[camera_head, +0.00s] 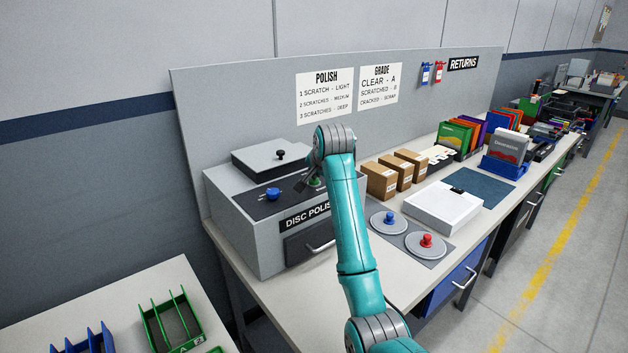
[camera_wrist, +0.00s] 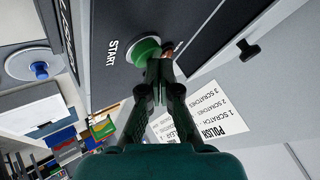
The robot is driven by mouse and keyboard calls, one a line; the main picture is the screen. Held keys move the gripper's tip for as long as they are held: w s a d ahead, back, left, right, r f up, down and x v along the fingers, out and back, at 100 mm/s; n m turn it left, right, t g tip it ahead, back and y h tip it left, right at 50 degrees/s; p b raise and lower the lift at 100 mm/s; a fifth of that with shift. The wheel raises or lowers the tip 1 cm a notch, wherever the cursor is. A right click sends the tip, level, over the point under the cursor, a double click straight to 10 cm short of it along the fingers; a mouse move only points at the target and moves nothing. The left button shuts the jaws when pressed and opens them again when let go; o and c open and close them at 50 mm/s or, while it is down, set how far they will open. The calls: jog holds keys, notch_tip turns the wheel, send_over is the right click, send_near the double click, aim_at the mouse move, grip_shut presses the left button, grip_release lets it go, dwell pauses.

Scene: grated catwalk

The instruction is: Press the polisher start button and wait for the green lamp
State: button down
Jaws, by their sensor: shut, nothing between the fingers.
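The disc polisher (camera_head: 243,240) is a grey box with a dark top panel at the left end of the bench. Its green start button (camera_wrist: 143,50) shows in the wrist view beside the word START, and partly in the head view (camera_head: 316,182). My gripper (camera_wrist: 159,62) is shut and empty, pointing down at the panel. Its fingertips overlap the button's edge in the wrist view; I cannot tell whether they touch it. I see no lit green lamp.
A blue knob (camera_head: 272,194) and a lid with a black knob (camera_head: 271,158) are on the polisher. Brown boxes (camera_head: 380,182), a white case (camera_head: 443,209) and two grey discs (camera_head: 388,223) (camera_head: 430,246) stand to the right. A tray table (camera_head: 180,275) is at front left.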

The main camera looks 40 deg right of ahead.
aim_at(315, 181)
jog(key=shift+f, duration=0.6)
dwell(0.5)
dwell(0.3)
jog(key=shift+r, duration=1.3)
jog(key=shift+r, duration=2.5)
